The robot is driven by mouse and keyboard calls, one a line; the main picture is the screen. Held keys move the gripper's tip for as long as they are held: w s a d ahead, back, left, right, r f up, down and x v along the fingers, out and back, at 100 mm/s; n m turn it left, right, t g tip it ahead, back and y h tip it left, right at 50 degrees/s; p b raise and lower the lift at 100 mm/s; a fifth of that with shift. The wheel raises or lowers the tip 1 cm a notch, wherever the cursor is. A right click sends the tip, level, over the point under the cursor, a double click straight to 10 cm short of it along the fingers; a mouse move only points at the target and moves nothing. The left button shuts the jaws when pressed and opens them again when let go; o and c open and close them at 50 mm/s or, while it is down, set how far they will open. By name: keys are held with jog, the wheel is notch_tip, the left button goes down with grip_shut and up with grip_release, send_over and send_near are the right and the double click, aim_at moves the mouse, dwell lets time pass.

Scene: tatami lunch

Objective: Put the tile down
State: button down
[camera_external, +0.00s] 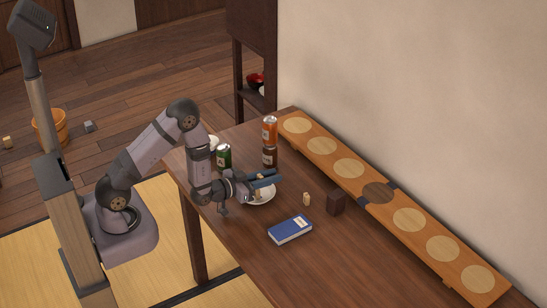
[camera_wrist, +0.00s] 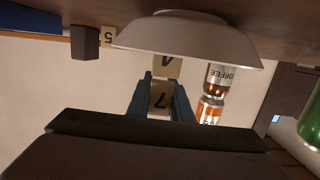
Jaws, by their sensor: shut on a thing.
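My gripper (camera_external: 268,180) is low over the white plate (camera_external: 266,198) on the table. In the wrist view, which appears upside down, its fingers (camera_wrist: 161,96) are shut on a pale tile marked 7 (camera_wrist: 160,98). A second pale tile marked 4 (camera_wrist: 166,66) shows just beyond it, partly hidden by the rim of the white dish (camera_wrist: 190,38). A third tile marked 5 (camera_wrist: 108,37) stands apart, and a small pale tile (camera_external: 306,199) stands right of the plate in the external view. Whether the held tile touches anything is unclear.
An orange can (camera_external: 270,130), a brown coffee can (camera_external: 270,158) and a green can (camera_external: 224,156) stand behind the gripper. A dark block (camera_external: 336,203) and blue book (camera_external: 290,229) lie to the right. A long board with round spots (camera_external: 331,150) runs along the wall.

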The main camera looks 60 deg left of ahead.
aim_at(258, 176)
jog(key=c, duration=1.6)
grip_release()
jog(key=shift+r, duration=0.1)
jog(key=shift+r+p, duration=0.5)
jog(key=shift+p, duration=0.15)
jog(key=shift+s+r, duration=0.15)
jog(key=s, duration=0.4)
jog(key=s+r, duration=0.1)
jog(key=s, duration=0.1)
jog(key=shift+a+p, duration=0.1)
jog(key=shift+p, duration=0.25)
jog(key=shift+s+r+p, duration=0.15)
jog(key=shift+s+p, duration=0.15)
jog(key=shift+p, duration=0.5)
jog(key=s+p, duration=0.1)
jog(key=p, duration=0.2)
jog(key=shift+s+r, duration=0.1)
jog(key=shift+s, duration=0.3)
jog(key=shift+s+p, duration=1.25)
jog(key=shift+s, duration=0.35)
